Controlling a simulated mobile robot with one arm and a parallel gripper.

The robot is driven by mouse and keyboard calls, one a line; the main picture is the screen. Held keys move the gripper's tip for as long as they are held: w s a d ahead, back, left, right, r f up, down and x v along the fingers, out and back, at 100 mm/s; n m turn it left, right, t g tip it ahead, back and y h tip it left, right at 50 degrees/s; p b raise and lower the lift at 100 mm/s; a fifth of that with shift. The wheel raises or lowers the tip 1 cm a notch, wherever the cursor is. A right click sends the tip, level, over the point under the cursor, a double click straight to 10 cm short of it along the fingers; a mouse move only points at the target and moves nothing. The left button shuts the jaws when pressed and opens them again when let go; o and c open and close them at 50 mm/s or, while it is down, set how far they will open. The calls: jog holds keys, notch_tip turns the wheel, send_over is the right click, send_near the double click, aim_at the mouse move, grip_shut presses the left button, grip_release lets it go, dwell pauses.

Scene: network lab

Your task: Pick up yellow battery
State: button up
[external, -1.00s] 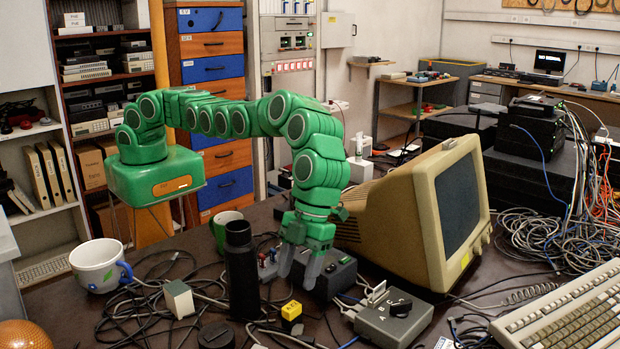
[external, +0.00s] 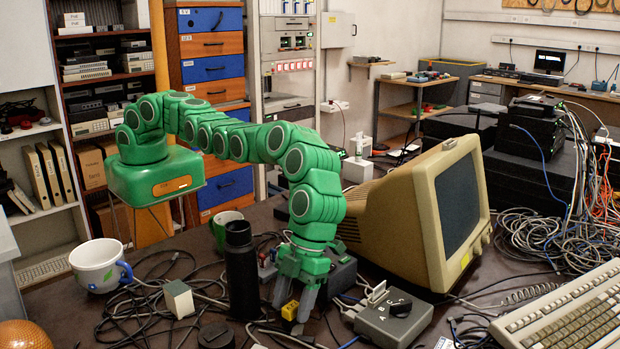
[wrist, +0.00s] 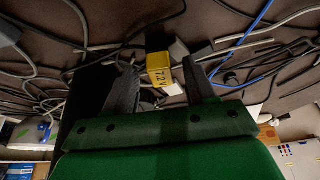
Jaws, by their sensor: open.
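The yellow battery (external: 290,310) is a small yellow block with a dark part, on the table just right of the black cylinder. In the wrist view the battery (wrist: 159,70) shows black print and lies between my two fingers, nearer the left one. My gripper (external: 292,308) is open and points down, its grey fingertips around the battery in the external view. I cannot tell whether a finger touches it. Part of the battery is hidden behind a finger in the external view.
A black cylinder (external: 241,270) stands close on the left. A grey switch box (external: 394,318) lies to the right, with a beige monitor (external: 415,215) behind. Loose cables (external: 140,305) cover much of the table. A white mug (external: 97,266) stands at the left.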

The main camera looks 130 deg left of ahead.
jog(key=shift+x, duration=1.45)
jog(key=shift+c, duration=0.4)
grip_shut()
jog(key=shift+r, duration=0.15)
